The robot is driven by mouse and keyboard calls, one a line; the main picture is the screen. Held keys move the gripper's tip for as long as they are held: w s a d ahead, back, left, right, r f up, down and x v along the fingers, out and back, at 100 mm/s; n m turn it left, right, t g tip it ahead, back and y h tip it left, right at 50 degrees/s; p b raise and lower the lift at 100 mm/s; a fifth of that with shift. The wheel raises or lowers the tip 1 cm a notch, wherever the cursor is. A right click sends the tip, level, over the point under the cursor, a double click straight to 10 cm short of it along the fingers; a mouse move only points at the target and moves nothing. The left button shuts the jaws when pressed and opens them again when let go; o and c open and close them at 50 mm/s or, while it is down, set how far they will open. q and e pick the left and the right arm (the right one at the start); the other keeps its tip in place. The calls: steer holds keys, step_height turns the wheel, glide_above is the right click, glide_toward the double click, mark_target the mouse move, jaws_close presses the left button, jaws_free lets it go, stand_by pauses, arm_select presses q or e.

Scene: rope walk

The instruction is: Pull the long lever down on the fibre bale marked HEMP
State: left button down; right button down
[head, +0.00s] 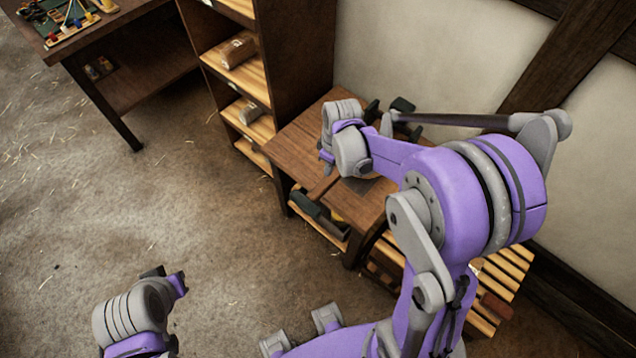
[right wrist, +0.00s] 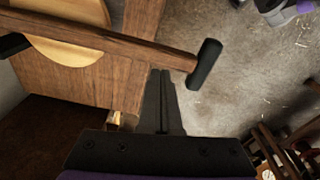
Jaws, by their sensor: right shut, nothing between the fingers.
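In the right wrist view a long wooden lever (right wrist: 120,42) with a dark grip (right wrist: 205,65) at its end runs across the top. A pale round wooden piece (right wrist: 65,50) lies behind it. My right gripper (right wrist: 162,75) is shut and empty, its tips close below the lever near the grip. I cannot tell whether they touch it. No HEMP mark is readable.
A small wooden table (head: 300,132) stands beside a tall shelf (head: 295,60) holding brown bundles. Dark green-handled items (head: 402,104) lie at its back. A slatted wooden rack (head: 510,262) is at right, a workbench (head: 85,35) at upper left. The floor (head: 110,210) between is open.

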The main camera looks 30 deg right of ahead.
mark_target(325, 183)
steer(key=shift+w+f, duration=0.15)
steer(key=shift+f, duration=0.1)
arm_select(q)
steer(key=shift+s, duration=0.1)
